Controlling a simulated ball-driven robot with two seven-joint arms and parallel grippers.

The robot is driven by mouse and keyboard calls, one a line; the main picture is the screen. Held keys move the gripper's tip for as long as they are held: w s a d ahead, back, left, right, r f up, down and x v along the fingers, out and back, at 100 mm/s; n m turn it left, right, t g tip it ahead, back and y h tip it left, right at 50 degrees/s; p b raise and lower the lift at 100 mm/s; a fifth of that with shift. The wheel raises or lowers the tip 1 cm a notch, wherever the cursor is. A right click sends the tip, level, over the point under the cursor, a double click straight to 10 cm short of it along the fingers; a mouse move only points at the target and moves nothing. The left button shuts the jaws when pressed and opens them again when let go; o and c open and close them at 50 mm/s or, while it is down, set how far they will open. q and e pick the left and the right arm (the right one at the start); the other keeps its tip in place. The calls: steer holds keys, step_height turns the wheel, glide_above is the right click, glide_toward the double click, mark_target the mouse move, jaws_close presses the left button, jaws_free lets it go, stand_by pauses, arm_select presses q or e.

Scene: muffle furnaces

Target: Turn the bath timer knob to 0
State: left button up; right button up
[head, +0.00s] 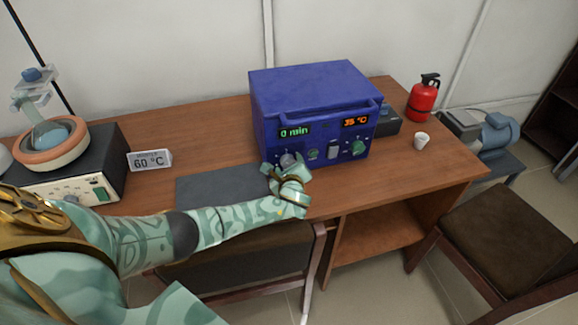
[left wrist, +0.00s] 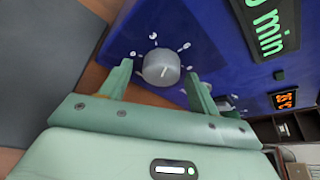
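The blue bath (head: 312,85) stands on the wooden table, its left display (head: 295,131) reading 0 min and its right one (head: 355,121) 35 °C. The grey timer knob (head: 288,160) is below the left display. In the left wrist view the round knob (left wrist: 162,67) shows a short pale line on its face, with pale marks on the panel around it. My left gripper (head: 285,172) is at the knob. In the left wrist view its fingers (left wrist: 160,78) are open on either side of the knob, with gaps visible. My right gripper is not in view.
A 60 °C sign (head: 150,160) and a heater with a flask (head: 50,133) stand left. A white cup (head: 422,141) and red extinguisher (head: 423,98) stand right. A dark mat (head: 220,190) lies left of the bath.

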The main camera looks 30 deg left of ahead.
arm_select(q)
steer(key=shift+r, duration=0.1)
steer(key=shift+r, duration=0.3)
step_height(320, 180, up, 3)
steer(key=shift+r+p, duration=0.15)
steer(key=shift+p, duration=1)
steer(key=s+d+r+p, duration=0.6)
steer(key=s+r, duration=0.3)
steer(key=s, duration=0.3)
steer(key=shift+d, duration=0.65)
